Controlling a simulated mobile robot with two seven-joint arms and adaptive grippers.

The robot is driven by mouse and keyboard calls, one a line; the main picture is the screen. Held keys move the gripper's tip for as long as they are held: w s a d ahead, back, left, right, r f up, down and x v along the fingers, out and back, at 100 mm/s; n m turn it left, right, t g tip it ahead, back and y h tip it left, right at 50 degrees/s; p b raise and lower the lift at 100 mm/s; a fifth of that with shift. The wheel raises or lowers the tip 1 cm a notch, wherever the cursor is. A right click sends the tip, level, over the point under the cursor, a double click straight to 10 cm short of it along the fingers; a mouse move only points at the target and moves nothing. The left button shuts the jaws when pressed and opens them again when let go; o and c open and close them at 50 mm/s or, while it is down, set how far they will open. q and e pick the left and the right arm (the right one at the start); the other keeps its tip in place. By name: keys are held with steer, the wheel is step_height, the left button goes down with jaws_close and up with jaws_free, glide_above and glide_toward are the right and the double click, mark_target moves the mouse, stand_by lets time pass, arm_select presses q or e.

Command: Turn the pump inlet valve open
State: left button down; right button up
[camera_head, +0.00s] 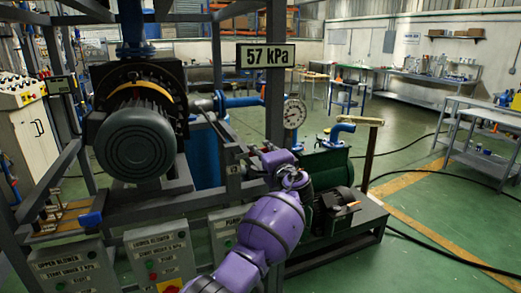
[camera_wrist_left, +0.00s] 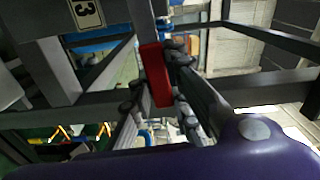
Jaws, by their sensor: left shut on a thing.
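The red valve handle (camera_wrist_left: 156,75) is upright between the fingers of my left gripper (camera_wrist_left: 160,85) in the left wrist view. The gripper is shut on it. In the head view my purple left arm rises from the bottom centre, and its wrist end (camera_head: 275,160) is beside the dark frame post. The handle cannot be made out there, and the fingers are hard to tell from the frame. Blue piping (camera_head: 240,102) runs behind the post. The green pump (camera_head: 326,172) is just right of my arm. My right gripper is in neither view.
Grey frame beams stand close around my left wrist. A dial gauge (camera_head: 294,113) and a "57 kPa" display (camera_head: 265,55) are nearby. A large motor (camera_head: 136,140) sits left; control boxes (camera_head: 160,253) stand below it. Green floor (camera_head: 420,215) is open at right, with cables across it.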

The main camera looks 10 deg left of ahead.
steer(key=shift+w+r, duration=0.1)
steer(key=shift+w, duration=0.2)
arm_select(q)
steer(key=c, duration=1.6)
jaws_free()
steer(key=shift+c, duration=0.2)
steer(key=shift+s+d, duration=0.1)
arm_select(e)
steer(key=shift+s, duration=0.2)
arm_select(q)
steer(key=v, duration=1.1)
steer(key=shift+s+d, duration=0.2)
steer(key=shift+s, duration=0.1)
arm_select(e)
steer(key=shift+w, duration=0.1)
